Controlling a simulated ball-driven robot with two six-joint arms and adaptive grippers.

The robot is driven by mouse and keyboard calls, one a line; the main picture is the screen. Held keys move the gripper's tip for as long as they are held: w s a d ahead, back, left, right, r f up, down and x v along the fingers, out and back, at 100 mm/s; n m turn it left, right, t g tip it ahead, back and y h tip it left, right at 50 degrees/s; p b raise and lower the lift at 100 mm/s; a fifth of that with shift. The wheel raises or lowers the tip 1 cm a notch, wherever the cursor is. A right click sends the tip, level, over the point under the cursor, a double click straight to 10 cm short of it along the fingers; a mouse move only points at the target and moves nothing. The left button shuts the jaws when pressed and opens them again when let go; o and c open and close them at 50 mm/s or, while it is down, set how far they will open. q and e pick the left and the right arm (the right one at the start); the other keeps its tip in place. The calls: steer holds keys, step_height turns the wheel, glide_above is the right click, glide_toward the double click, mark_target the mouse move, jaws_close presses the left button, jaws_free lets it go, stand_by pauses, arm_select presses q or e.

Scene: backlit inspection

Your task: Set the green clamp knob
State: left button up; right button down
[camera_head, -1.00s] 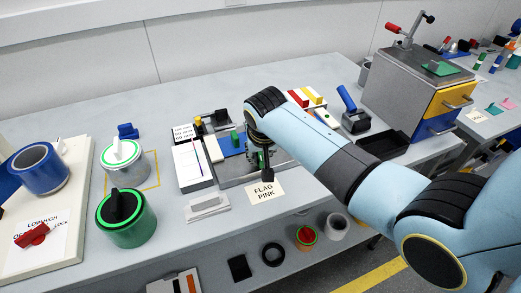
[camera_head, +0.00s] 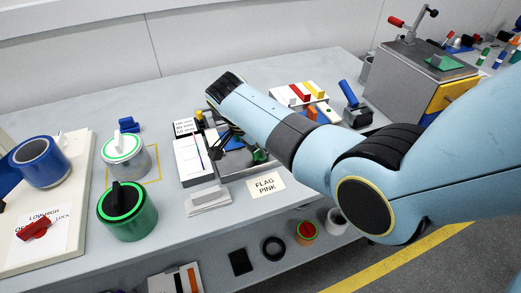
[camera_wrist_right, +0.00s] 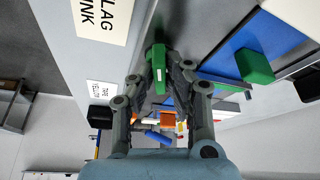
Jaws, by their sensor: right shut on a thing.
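The green clamp knob (camera_wrist_right: 158,62), with a small pale mark, sits between the fingertips of my right gripper (camera_wrist_right: 159,72) in the right wrist view. That gripper is shut on it. In the head view the knob (camera_head: 260,155) shows at the front of the grey fixture (camera_head: 233,170), with the dark fingers of my right gripper (camera_head: 247,148) reaching it from the upper left. My right arm hides part of the fixture. A separate green block (camera_wrist_right: 254,65) stands on a blue plate (camera_wrist_right: 228,66) in the right wrist view. My left gripper is not in view.
A FLAG PINK card (camera_head: 266,185) lies in front of the fixture. A white-grey bracket (camera_head: 208,199) lies to its left. Green (camera_head: 128,212) and white (camera_head: 124,157) canisters stand farther left. A blue-handled device (camera_head: 352,105) and a metal cabinet (camera_head: 405,85) are right.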

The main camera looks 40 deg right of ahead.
steer(key=shift+w+m+g+b, duration=0.1)
steer(key=shift+m+g+b, duration=0.8)
steer(key=shift+m, duration=1.3)
steer(key=c, duration=1.4)
jaws_free()
steer(key=shift+o, duration=0.2)
steer(key=shift+r, duration=0.1)
steer(key=v, duration=1.2)
steer(key=shift+d, duration=0.15)
